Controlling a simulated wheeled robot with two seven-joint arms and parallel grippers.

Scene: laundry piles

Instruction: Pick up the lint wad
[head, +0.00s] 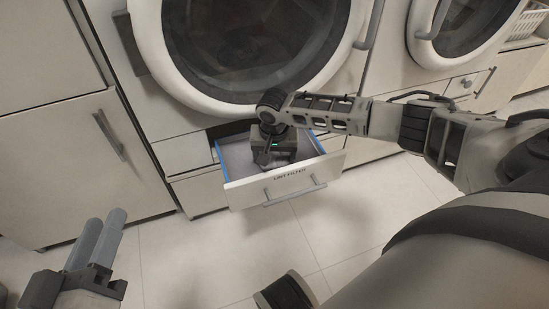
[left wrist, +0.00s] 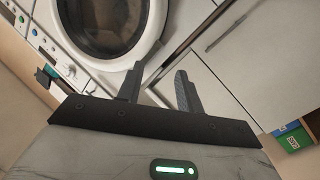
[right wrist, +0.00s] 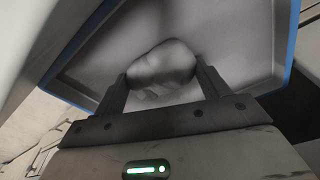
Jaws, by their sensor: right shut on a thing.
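The lint wad (right wrist: 163,65) is a grey, rounded lump in the right wrist view, inside the open lint filter drawer (head: 310,182). My right gripper (right wrist: 160,78) has one finger on each side of the wad and is shut on it. In the head view my right gripper (head: 270,160) reaches down into the drawer, and its hand hides the wad. My left gripper (head: 100,232) is at the lower left, away from the drawer. In the left wrist view (left wrist: 160,85) its fingers are apart with nothing between them.
A washing machine's round door (head: 255,95) is just above the drawer. A second machine (head: 460,45) stands to the right, with a white basket (head: 527,25) beyond it. A cabinet (head: 85,165) with a handle is at the left. The tiled floor (head: 215,260) in front is clear.

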